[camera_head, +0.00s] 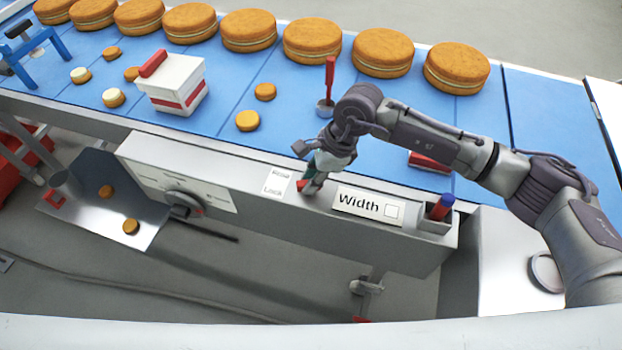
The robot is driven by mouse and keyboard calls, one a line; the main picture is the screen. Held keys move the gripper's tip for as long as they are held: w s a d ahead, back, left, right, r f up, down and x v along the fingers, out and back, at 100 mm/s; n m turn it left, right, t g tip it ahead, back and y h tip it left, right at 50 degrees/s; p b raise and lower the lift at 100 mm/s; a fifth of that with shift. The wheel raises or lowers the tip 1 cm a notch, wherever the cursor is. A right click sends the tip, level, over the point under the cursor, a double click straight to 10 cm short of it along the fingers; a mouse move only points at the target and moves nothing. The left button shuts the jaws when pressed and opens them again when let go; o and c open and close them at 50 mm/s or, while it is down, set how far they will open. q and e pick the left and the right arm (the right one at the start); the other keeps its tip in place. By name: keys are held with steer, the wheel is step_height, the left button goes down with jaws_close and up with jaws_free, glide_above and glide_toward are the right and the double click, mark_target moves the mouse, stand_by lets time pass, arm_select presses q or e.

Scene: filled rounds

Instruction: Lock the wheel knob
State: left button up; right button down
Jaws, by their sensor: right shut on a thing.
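My right gripper (312,180) reaches down to the top edge of the grey control panel (240,196). It is shut on a small knob with a red part (302,186), mostly hidden by the fingers. A white label (277,181) just left of it has two lines, the lower reading "Lock". How the knob is turned cannot be told. A round grey dial (185,203) sits on the panel's front further left. My left gripper is not in view.
A "Width" label (367,207) and a holder with a red and blue marker (440,208) lie to the right. Behind is a blue conveyor (225,92) with several large filled rounds (312,40), smaller ones and a white and red box (172,84). A metal chute (95,215) stands left.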

steer(key=m+t+b, duration=0.1)
steer(key=m+b, duration=0.1)
steer(key=m, duration=0.1)
steer(key=shift+f+b, duration=0.1)
steer(key=shift+b, duration=0.25)
steer(key=shift+m+t+b, duration=0.4)
steer(key=shift+m+b, duration=0.15)
steer(key=shift+m, duration=0.35)
steer(key=c, duration=1)
jaws_free()
steer(key=shift+c, duration=0.2)
steer(key=v, duration=1.2)
